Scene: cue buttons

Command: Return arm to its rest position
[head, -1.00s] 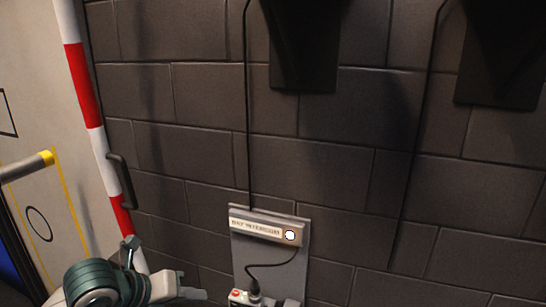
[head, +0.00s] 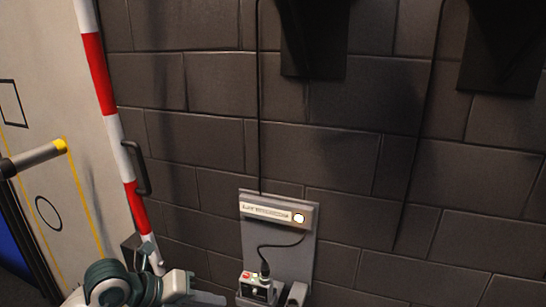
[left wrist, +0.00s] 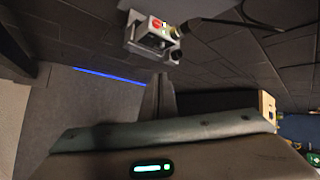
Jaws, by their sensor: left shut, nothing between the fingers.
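My left arm comes in at the bottom left of the head view. Its gripper (head: 215,299) is low in the picture, left of the wall panel's small box, with its fingers together and nothing seen between them. In the left wrist view the shut fingers (left wrist: 159,96) point up the picture, apart from the box with red and green buttons (left wrist: 152,38). My right gripper is not in view.
A grey wall panel (head: 254,229) carries a labelled strip with a lit round button (head: 299,218). Below it is the cabled button box (head: 257,287). A red-and-white pole (head: 97,62) and dark handle (head: 142,168) stand left. Dark blocks hang above.

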